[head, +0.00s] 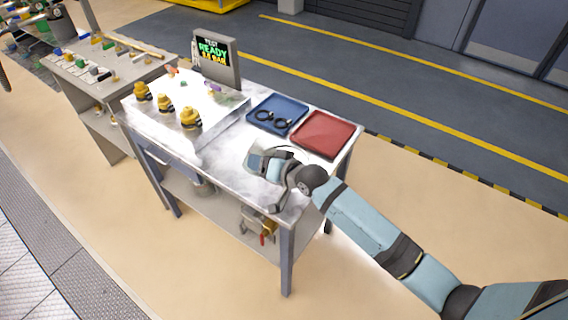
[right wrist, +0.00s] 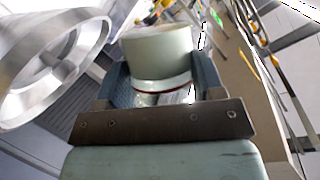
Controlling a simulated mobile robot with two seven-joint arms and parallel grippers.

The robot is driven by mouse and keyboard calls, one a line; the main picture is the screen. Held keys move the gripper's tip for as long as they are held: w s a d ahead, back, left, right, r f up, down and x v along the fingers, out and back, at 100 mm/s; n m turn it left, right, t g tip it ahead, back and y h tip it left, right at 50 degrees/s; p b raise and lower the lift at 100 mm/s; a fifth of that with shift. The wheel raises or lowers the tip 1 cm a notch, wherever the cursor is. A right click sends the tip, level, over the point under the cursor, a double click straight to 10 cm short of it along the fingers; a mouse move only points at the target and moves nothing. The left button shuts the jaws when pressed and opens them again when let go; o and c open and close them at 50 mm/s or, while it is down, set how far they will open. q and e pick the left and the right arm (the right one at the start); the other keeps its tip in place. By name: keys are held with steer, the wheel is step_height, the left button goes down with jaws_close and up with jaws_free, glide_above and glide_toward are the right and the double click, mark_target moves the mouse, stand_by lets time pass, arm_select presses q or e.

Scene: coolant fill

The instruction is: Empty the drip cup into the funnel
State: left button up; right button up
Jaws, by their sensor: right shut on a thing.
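My right gripper (head: 262,163) is over the front right part of the white worktable. In the right wrist view its two fingers (right wrist: 160,84) are shut on a pale cream-green cup (right wrist: 158,50), which I take to be the drip cup. The cup's inside is not visible, so I cannot tell what it holds. A wide shiny metal ring with a sloping inside, likely the funnel (right wrist: 48,62), is beside the cup at the left of that view, apart from it. I cannot make out the funnel in the head view. My left gripper is not in view.
On the worktable (head: 225,160) stand several yellow-black fittings (head: 165,103), a blue tray (head: 262,105) with dark rings, a red tray (head: 322,150) and a screen (head: 214,58) reading READY. A metal pot (head: 203,187) and a red-handled valve (head: 262,232) show below the tabletop.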

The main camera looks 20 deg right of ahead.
steer(key=shift+d, duration=0.1)
steer(key=shift+f+m+y+b, duration=0.15)
steer(key=shift+m+y+b, duration=0.2)
steer(key=shift+b, duration=0.55)
steer(key=shift+d, duration=0.1)
steer(key=shift+f+m+b, duration=0.15)
steer(key=shift+m+b, duration=0.1)
steer(key=shift+b, duration=0.45)
steer(key=shift+f+m+y+b, duration=0.4)
steer(key=shift+m+b, duration=0.3)
steer(key=shift+b, duration=1.1)
steer(key=shift+w+d+r+m+y+b, duration=0.1)
steer(key=shift+r+m+y+b, duration=0.35)
steer(key=shift+m+b, duration=0.4)
steer(key=shift+d+f+m+t+y+b, duration=0.15)
steer(key=shift+f+m+t+y+b, duration=0.3)
steer(key=shift+b, duration=1.25)
steer(key=shift+w+d+r+m+b, duration=0.3)
steer(key=shift+d+r+m, duration=0.15)
steer(key=shift+d+m, duration=0.3)
steer(key=shift+d+f+m+t+y+b, duration=0.1)
steer(key=shift+f+m+t+y+b, duration=0.25)
steer(key=shift+m+b, duration=0.55)
